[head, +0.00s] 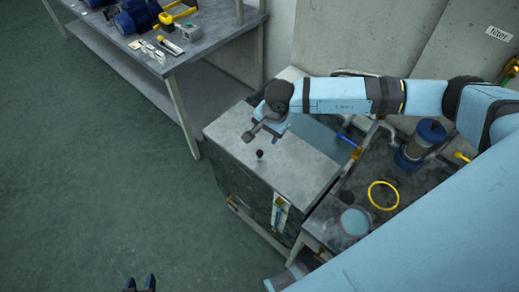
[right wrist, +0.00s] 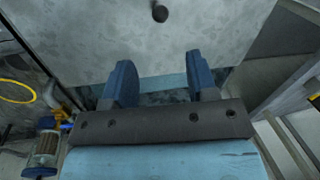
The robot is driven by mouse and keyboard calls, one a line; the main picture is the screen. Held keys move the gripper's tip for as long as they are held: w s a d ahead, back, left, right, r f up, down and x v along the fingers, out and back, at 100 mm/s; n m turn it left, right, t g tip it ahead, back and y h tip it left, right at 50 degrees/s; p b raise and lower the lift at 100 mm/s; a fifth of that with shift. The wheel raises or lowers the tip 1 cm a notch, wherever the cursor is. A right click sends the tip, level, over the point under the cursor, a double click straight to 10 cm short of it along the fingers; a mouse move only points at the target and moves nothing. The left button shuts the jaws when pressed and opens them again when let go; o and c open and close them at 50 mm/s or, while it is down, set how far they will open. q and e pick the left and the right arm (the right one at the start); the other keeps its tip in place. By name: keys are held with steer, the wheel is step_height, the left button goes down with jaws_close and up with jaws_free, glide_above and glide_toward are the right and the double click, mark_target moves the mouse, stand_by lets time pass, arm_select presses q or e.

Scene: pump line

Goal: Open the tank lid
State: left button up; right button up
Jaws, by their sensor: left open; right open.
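The tank (head: 240,185) is a dark box in the middle of the head view. Its flat grey lid (head: 300,165) carries a small black knob (head: 260,154), and the knob also shows at the top of the right wrist view (right wrist: 160,13). My right gripper (head: 264,132) is over the lid, open and empty, apart from the knob. In the right wrist view its blue fingers (right wrist: 161,80) are spread, with the knob beyond their tips. A bluish opening (head: 318,132) shows beside the lid, partly hidden by my arm. My left gripper (head: 140,285) is open and empty at the bottom edge.
A bench with a blue pump (head: 135,17) and small parts stands at the upper left. Right of the tank are a yellow ring (head: 383,195), a blue-capped cylinder (head: 421,142) and pipes. The green floor (head: 90,180) at left is clear.

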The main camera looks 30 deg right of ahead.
mark_target(261, 151)
steer(key=f, duration=0.4)
steer(key=w+a+f+p, duration=0.1)
steer(key=f, duration=0.2)
steer(key=w+f, duration=0.1)
steer(key=f, duration=0.3)
steer(key=shift+a+f, duration=0.15)
steer(key=shift+f, duration=0.15)
jaws_close()
